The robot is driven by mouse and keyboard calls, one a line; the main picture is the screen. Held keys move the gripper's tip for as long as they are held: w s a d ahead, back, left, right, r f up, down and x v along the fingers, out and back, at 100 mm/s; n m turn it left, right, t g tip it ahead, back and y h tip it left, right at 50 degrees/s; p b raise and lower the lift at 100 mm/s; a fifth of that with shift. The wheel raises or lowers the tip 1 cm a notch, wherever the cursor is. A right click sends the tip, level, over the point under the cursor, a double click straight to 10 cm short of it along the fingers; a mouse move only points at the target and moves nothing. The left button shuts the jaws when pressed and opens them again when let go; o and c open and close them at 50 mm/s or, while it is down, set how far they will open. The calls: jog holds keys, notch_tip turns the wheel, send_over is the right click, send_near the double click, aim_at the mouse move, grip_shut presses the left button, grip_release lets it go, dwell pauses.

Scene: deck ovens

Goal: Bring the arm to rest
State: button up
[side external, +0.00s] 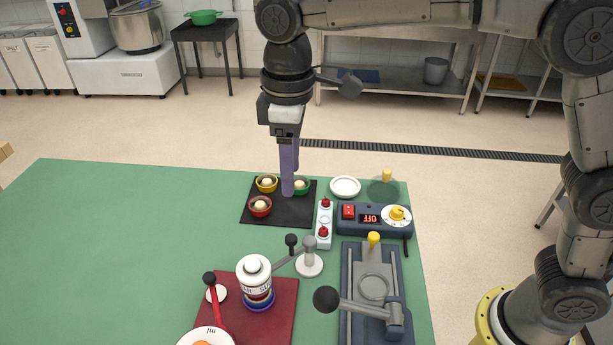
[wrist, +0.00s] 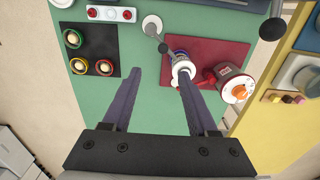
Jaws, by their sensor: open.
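My gripper (side external: 288,190) hangs with its long purple fingers pointing down, and in the side view they overlap the black mat (side external: 256,217) and partly cover the green bowl (side external: 303,187). In the wrist view my gripper (wrist: 160,78) is open with nothing between the fingers. Bare green tabletop (wrist: 150,105) shows below them, between the black mat and the red mat (wrist: 212,52). The fingers look raised above the table. The exact height is hard to tell.
Yellow (side external: 267,178) and red (side external: 260,213) bowls share the black mat. A white jar (side external: 254,270), red-handled device (side external: 212,300), lever stand (side external: 309,262), control box (side external: 360,228) and slide press (side external: 357,300) stand nearby. The table's left side is clear.

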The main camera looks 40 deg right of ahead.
jog(key=s+d+r+m+t, duration=0.2)
jog(key=s+d+r, duration=0.25)
jog(key=d, duration=0.35)
jog(key=s+d+r+m+t, duration=0.2)
jog(key=s+d+r, duration=0.3)
jog(key=d, duration=0.4)
jog(key=s+d+f+m+t, duration=0.1)
jog(key=s+d+f+m, duration=0.3)
jog(key=s+f, duration=0.7)
jog(key=shift+s+d+f+m+t, duration=0.15)
jog(key=shift+s+d+m+t, duration=0.25)
jog(key=shift+s, duration=0.35)
